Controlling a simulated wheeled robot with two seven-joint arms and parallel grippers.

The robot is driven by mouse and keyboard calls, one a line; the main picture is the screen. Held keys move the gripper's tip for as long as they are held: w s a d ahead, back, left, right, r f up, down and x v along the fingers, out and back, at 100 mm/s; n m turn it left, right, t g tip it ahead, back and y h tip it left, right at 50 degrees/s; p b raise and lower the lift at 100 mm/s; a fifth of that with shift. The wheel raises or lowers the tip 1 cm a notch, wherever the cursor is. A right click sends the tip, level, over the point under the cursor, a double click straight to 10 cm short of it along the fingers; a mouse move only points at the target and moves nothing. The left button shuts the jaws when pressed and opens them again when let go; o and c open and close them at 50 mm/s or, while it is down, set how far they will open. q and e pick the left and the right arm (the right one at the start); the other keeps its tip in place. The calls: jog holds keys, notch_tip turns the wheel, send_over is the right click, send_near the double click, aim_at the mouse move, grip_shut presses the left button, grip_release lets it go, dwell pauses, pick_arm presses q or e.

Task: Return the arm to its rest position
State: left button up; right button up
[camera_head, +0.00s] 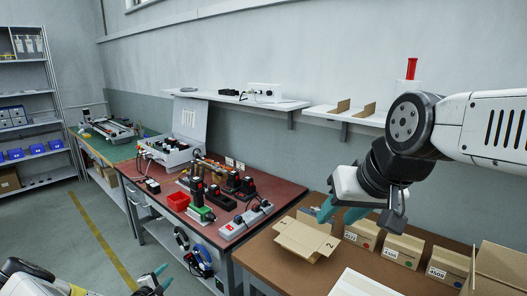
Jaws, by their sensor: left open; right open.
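My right arm (480,125) reaches in from the right edge, white with dark joints. My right gripper (337,212) has teal fingers that are apart with nothing between them. In the picture it sits just above and right of an open cardboard box (303,240) marked 2; I cannot tell whether they touch. My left gripper (160,279) shows at the bottom edge, low in front of the benches. Its teal fingers are apart and empty. Most of my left arm is cut off by the lower left corner.
Labelled cardboard boxes (404,250) line the brown table (262,250) near my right arm. The red-topped bench (230,222) holds black tools, a red bin (178,201) and a power strip (246,220). Wall shelves (238,97) hang behind. Open floor (60,235) lies at left.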

pick_arm(q)
jog(key=w+d+r+m+g+h, duration=0.1)
jog(key=d+r+m+g+h, duration=0.2)
jog(key=d+r, duration=0.45)
jog(key=d+r+m+h, duration=0.2)
jog(key=d+r+m, duration=0.25)
jog(key=r, duration=0.55)
jog(key=w+d+r+m+g+h, duration=0.1)
jog(key=d+r+m+g+h, duration=0.15)
jog(key=d+r+m, duration=0.4)
jog(key=s+d+r+m+g, duration=0.2)
jog(key=s+d+r, duration=0.2)
jog(key=r, duration=0.3)
jog(key=s+d+r+m+g, duration=0.1)
jog(key=s+d+r+g, duration=0.15)
jog(key=s+r, duration=0.35)
jog(key=s+r+m+t+y, duration=0.1)
jog(key=s+r+m+y, duration=0.1)
jog(key=s+r, duration=0.5)
jog(key=s+r+m+y, duration=0.2)
jog(key=s+r+y, duration=0.3)
jog(key=s, duration=1.1)
notch_tip(320, 180, up, 3)
jog(key=shift+s+r+t, duration=0.1)
jog(key=shift+s+t, duration=0.05)
jog(key=shift+t, duration=0.25)
